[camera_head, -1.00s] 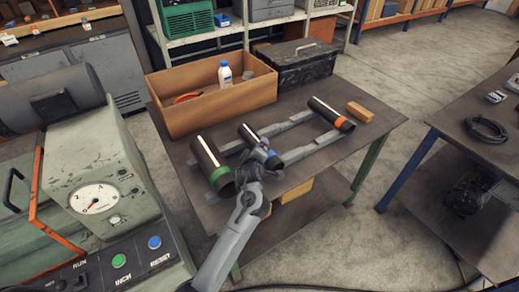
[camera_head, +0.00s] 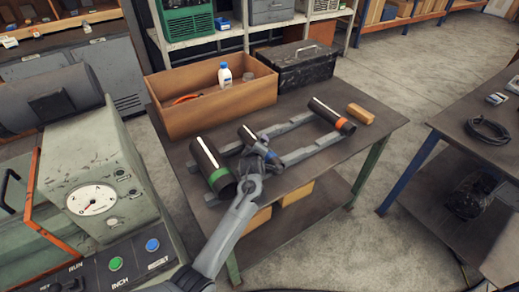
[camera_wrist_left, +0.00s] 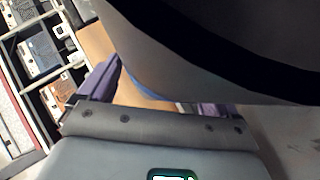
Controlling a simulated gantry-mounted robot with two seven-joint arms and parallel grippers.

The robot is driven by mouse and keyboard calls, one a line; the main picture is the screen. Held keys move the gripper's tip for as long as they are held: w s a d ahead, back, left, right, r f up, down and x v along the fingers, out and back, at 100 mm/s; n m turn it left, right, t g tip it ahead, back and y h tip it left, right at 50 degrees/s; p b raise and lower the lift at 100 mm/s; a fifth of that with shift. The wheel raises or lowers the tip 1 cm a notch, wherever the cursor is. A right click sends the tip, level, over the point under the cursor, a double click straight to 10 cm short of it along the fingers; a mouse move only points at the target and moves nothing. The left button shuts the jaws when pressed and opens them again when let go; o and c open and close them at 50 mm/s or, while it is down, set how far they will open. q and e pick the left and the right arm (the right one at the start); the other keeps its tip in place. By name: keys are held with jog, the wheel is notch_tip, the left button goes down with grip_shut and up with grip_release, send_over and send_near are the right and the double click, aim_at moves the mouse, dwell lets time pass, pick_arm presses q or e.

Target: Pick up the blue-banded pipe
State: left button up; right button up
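The blue-banded pipe (camera_head: 246,134) lies on grey rails on the workbench, between the green-banded pipe (camera_head: 208,158) and the orange-banded pipe (camera_head: 325,110). My left gripper (camera_head: 262,152) is at its near end and hides part of it. In the left wrist view, the two purple fingers (camera_wrist_left: 150,95) stand apart with background between them. A broad dark curved surface with a blue edge (camera_wrist_left: 145,90) fills the top and overlaps the right finger. I cannot tell whether the fingers touch it. My right gripper is not in view.
A cardboard box (camera_head: 212,100) with a white bottle (camera_head: 225,75) stands behind the pipes, next to a black toolbox (camera_head: 305,66). A tan block (camera_head: 360,113) lies right of the orange-banded pipe. A machine with a dial (camera_head: 95,198) stands at left. The bench's right front corner is clear.

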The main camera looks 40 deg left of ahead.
pick_arm(q)
jog(key=c, duration=1.5)
jog(key=shift+r, duration=0.1)
jog(key=shift+c, duration=0.6)
jog(key=shift+r, duration=0.1)
